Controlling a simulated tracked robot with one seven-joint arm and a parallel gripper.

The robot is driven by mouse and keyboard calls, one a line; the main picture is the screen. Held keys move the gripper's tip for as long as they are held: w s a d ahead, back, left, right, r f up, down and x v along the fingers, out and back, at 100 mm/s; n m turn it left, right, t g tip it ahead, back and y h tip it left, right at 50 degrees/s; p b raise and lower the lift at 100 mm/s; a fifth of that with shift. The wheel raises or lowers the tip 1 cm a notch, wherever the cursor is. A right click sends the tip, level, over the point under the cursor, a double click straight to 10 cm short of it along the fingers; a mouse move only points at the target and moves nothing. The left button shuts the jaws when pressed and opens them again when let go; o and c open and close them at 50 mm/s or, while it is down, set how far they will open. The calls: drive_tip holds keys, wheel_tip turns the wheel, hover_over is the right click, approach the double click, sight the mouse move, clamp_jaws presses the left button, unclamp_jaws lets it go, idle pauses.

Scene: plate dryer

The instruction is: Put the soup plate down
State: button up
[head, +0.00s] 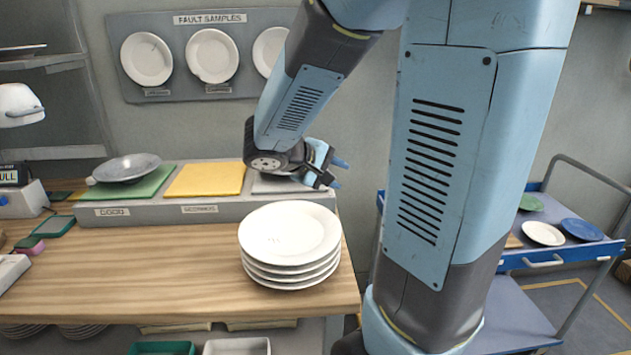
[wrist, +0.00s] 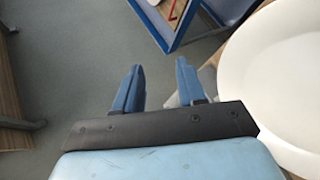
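A grey, deep plate (head: 127,168), which looks like the soup plate, rests on the green mat (head: 150,185) at the left of the raised ledge. Nothing is gripping it, and it looks nearly level. My gripper (head: 338,174) is well to its right, near the ledge's right end, with its fingers pointing right. In the wrist view my gripper (wrist: 158,82) has its two blue fingers apart, with only floor showing between them. The grey plate cannot be made out in the wrist view.
A stack of white plates (head: 290,240) stands on the wooden table (head: 150,280), close to my arm; a white plate (wrist: 285,75) fills the wrist view's right. A yellow mat (head: 206,179) is mid-ledge. A blue trolley (head: 560,250) with plates stands right. The table's front left is clear.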

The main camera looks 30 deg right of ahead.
drive_tip(key=s+a+r+m+t+y, duration=0.3)
drive_tip(key=s+a+r+y, duration=0.4)
drive_tip(key=s+a+y, duration=0.4)
drive_tip(key=shift+s+a, duration=0.55)
drive_tip(key=shift+s, duration=0.7)
drive_tip(key=shift+r, duration=0.1)
